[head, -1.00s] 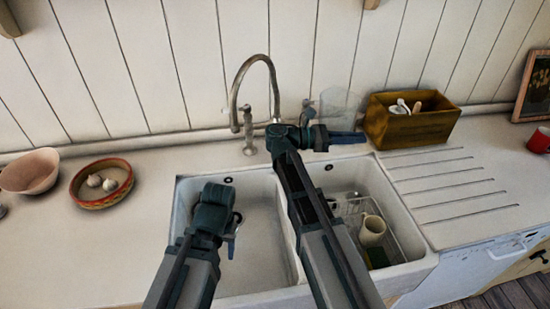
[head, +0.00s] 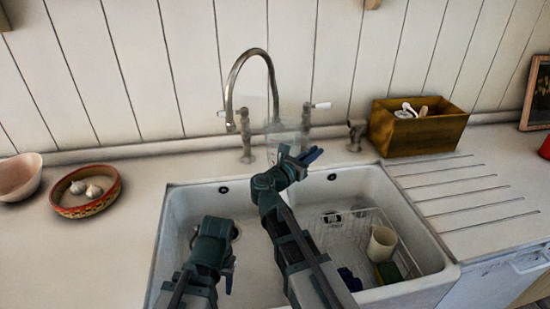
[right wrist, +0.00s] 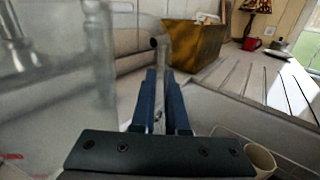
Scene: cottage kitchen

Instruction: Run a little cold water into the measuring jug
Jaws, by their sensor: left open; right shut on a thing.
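The clear measuring jug (head: 283,143) is in front of the tap, right of the spout's mouth; it also fills the left of the right wrist view (right wrist: 60,100). My right gripper (head: 312,156) is shut on it at its right side, over the back of the sink; the gripped part is hard to make out. The metal tap (head: 247,150) has an arched spout and two white-ended levers, left (head: 223,113) and right (head: 321,106). No water stream is visible. My left gripper (head: 229,276) is open and empty over the left basin.
A double sink (head: 185,225) holds a wire rack (head: 350,235) with a cream mug (head: 382,243) in its right basin. A wooden box (head: 420,135) stands behind the grooved drainer. A bowl with garlic (head: 85,208) and a pink bowl (head: 18,178) stand at left.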

